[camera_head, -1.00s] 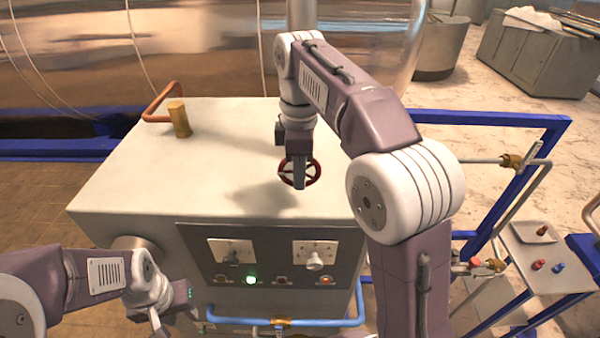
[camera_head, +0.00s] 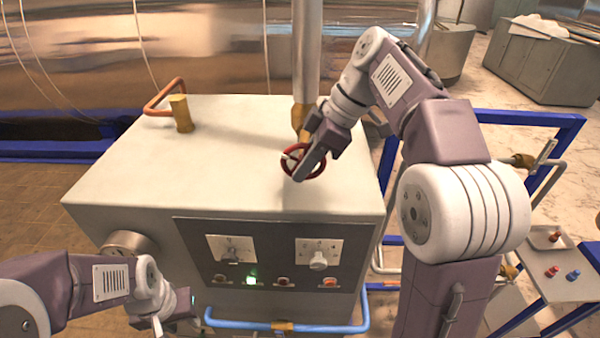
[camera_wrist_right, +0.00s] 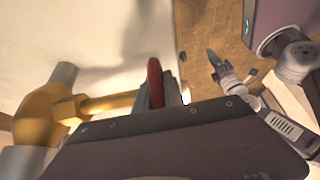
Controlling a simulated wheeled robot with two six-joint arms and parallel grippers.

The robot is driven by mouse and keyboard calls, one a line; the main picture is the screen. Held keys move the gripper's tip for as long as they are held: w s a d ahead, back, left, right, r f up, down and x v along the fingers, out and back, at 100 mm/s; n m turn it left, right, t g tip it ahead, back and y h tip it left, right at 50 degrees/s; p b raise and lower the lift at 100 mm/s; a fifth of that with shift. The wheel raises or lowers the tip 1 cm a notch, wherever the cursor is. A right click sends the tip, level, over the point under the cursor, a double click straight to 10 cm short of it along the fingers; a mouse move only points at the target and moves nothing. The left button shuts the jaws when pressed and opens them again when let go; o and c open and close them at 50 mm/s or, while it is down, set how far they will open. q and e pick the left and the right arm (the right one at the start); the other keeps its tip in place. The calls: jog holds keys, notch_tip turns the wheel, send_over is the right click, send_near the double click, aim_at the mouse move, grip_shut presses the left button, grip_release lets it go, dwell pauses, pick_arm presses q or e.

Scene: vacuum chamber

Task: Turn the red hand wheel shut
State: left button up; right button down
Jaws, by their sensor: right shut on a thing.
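The red hand wheel (camera_head: 322,166) sits above the top of the grey cabinet, in front of a brass valve body on a vertical metal pipe. My right gripper (camera_head: 298,168) comes in from the upper right and is shut on the wheel's rim. Its fingers hide part of the wheel. In the right wrist view only a strip of the red rim (camera_wrist_right: 155,80) shows, at the gripper's jaws, with the brass valve stem (camera_wrist_right: 105,104) to its left. My left gripper (camera_head: 172,318) hangs low at the cabinet's front left, far from the wheel; its jaw opening is unclear.
The cabinet (camera_head: 120,185) has a dark front panel (camera_head: 190,255) with two knobs and a lit green lamp. A copper pipe (camera_head: 160,95) rises at its back left. A blue pipe (camera_head: 240,325) runs along the front. A blue frame (camera_head: 540,120) and side tray stand at the right.

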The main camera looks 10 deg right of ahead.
jog(key=shift+d+f+y+b, duration=0.1)
jog(key=shift+f+y+b, duration=0.2)
jog(key=shift+y+b, duration=0.4)
jog(key=c, duration=1.4)
grip_release()
jog(key=shift+r, duration=0.1)
jog(key=shift+c, duration=0.2)
jog(key=shift+s+d, duration=0.1)
jog(key=shift+d, duration=0.2)
jog(key=p+v, duration=0.1)
jog(key=v, duration=0.8)
jog(key=shift+s, duration=0.15)
